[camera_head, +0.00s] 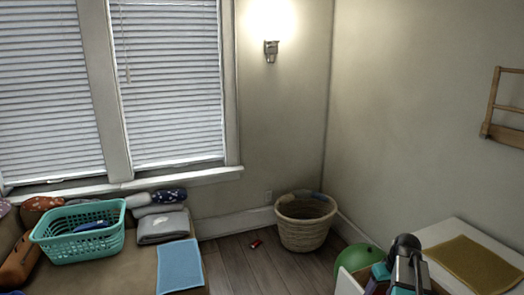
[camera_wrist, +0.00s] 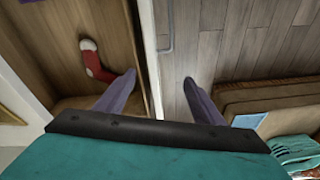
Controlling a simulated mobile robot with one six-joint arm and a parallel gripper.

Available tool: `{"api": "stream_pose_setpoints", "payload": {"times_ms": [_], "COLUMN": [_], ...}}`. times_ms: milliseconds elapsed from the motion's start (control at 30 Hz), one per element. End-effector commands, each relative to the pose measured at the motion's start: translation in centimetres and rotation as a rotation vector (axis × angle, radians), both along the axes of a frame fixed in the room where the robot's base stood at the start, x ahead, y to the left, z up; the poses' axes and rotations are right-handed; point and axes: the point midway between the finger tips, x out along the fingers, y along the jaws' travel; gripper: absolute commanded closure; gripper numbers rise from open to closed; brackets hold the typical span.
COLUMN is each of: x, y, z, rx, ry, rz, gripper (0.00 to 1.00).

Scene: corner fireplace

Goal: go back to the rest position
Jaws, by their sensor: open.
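My gripper (camera_wrist: 159,77) is open, with its two grey fingers spread apart and nothing between them. In the wrist view it is over the front edge of an open wooden drawer (camera_wrist: 60,25). A red and white sock (camera_wrist: 93,62) lies in the drawer, left of the fingers and apart from them. In the head view my arm is at the lower right, in front of a white cabinet (camera_head: 447,232); the fingertips cannot be made out there.
A green ball (camera_head: 358,259) is beside the cabinet. A wicker basket (camera_head: 303,233) stands in the corner, with a small red item (camera_head: 256,243) on the floor nearby. A turquoise laundry basket (camera_head: 70,248), folded cloths and a blue cloth (camera_head: 180,266) are on the brown sofa.

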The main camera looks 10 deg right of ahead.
Motion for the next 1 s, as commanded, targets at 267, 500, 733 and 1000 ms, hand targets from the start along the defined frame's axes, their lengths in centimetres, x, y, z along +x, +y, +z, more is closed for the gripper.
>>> {"api": "stream_pose_setpoints", "payload": {"times_ms": [267,500,733,1000], "x": [0.8,0.3,-1.3,-3.3], "y": [9.3,16.6,23.2,28.4], "z": [-4.7,-8.2,-11.4,-13.9], "rx": [0.004,-0.005,-0.022,-0.042], "ry": [0.055,0.096,0.131,0.156], "rz": [0.002,0.000,0.000,0.000], "gripper": [0.38,0.38,0.38,0.38]}}
